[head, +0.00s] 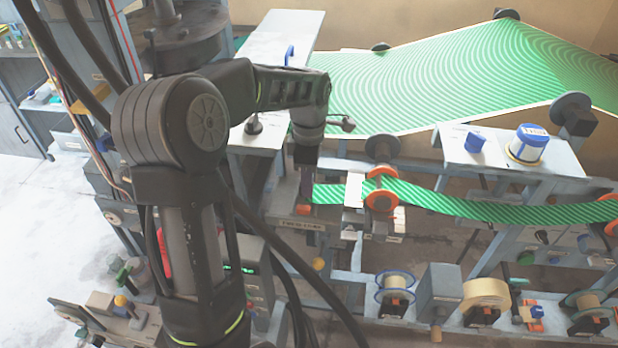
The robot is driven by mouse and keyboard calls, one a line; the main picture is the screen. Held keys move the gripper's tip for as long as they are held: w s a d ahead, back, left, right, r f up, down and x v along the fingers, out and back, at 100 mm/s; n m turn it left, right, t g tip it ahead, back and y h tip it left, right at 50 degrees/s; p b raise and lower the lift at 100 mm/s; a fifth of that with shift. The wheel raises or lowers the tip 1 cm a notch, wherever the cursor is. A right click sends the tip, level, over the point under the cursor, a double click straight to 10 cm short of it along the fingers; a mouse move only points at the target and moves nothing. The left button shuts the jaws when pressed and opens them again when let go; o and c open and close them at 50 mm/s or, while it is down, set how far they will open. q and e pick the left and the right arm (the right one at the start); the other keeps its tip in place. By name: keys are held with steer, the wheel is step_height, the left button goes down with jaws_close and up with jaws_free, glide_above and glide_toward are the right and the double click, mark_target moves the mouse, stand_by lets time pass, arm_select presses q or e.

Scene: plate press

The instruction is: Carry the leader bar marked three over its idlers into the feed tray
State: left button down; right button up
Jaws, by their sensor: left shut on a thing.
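My left arm reaches in from the left. Its gripper (305,188) points down at the left end of a narrow green striped web (327,194). It is shut on the leader bar there, mostly hidden by the fingers; the bar's mark cannot be read. The web runs right from the gripper past a white plate (353,190) and an idler with orange flanges (382,201), then sags toward another orange idler (612,228) at the right edge. Under the gripper is a grey ledge with a small label (299,224); I cannot tell whether it is the feed tray. My right gripper is not in view.
A wide green patterned sheet (440,80) stretches behind over dark rollers. A grey shelf (500,155) holds a blue and white spool (528,144). A lower rail carries several spools, among them a tan roll (486,293). Dark cables hang near my arm.

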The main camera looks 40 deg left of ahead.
arm_select(q)
steer(key=c, duration=0.9)
jaws_free()
step_height(320, 180, up, 8)
steer(key=shift+f+b, duration=0.1)
steer(key=shift+b, duration=0.2)
stand_by(0.4)
